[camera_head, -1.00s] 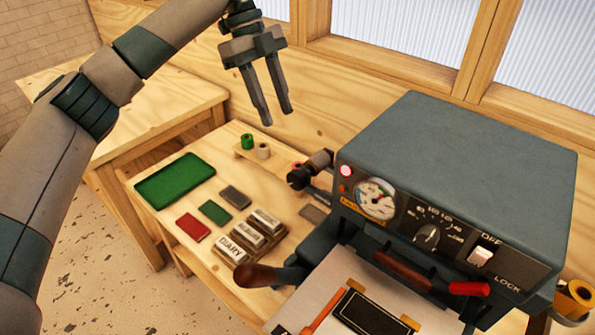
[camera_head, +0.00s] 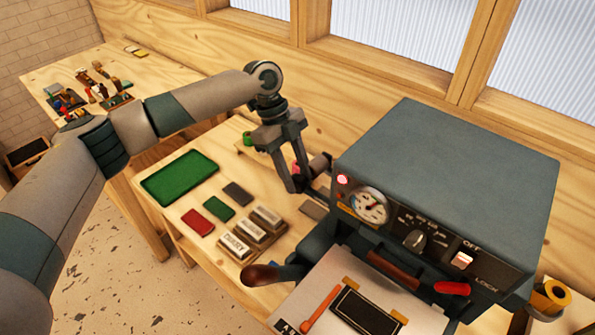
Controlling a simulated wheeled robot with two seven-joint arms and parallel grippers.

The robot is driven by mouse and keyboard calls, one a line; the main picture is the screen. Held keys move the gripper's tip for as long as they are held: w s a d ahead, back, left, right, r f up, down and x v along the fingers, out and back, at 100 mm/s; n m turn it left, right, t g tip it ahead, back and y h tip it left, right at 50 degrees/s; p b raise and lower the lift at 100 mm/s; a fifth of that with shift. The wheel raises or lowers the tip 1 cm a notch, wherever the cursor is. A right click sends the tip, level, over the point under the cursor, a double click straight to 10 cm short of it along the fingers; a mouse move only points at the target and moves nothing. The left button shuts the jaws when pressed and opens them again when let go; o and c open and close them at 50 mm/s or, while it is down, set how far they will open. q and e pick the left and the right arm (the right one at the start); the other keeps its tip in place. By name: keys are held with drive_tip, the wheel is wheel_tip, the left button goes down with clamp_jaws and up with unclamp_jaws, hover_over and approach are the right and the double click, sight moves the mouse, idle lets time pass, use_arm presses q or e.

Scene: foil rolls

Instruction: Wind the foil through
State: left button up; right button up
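A grey hot-stamping machine (camera_head: 450,170) stands on the wooden bench, with a round gauge, a knob and a lit red lamp on its front. A brownish foil roll (camera_head: 320,164) sits on an arm at its left side. My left gripper (camera_head: 298,188) points down right at the end of this roll. Its fingers overlap the dark spool parts, so I cannot tell whether they touch or grip anything. A gold roll (camera_head: 551,296) is at the machine's lower right. My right gripper is out of view.
A green tray (camera_head: 180,176), small red (camera_head: 198,222), green (camera_head: 219,208) and dark pads, and labelled blocks (camera_head: 252,234) lie left of the machine. A wooden-handled lever (camera_head: 260,275) sticks out in front. A second table (camera_head: 100,75) holds small tools.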

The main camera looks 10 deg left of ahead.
use_arm(q)
drive_tip(key=shift+s+d+f, duration=0.15)
drive_tip(key=shift+f, duration=0.35)
clamp_jaws()
drive_tip(key=shift+d, duration=0.1)
drive_tip(key=t+y, duration=0.2)
drive_tip(key=y, duration=0.1)
drive_tip(key=shift+s+d, duration=0.2)
drive_tip(key=shift+d, duration=0.1)
drive_tip(key=shift+s+d+f+t+y, duration=0.1)
drive_tip(key=shift+t+y, duration=0.8)
drive_tip(key=shift+y, duration=0.4)
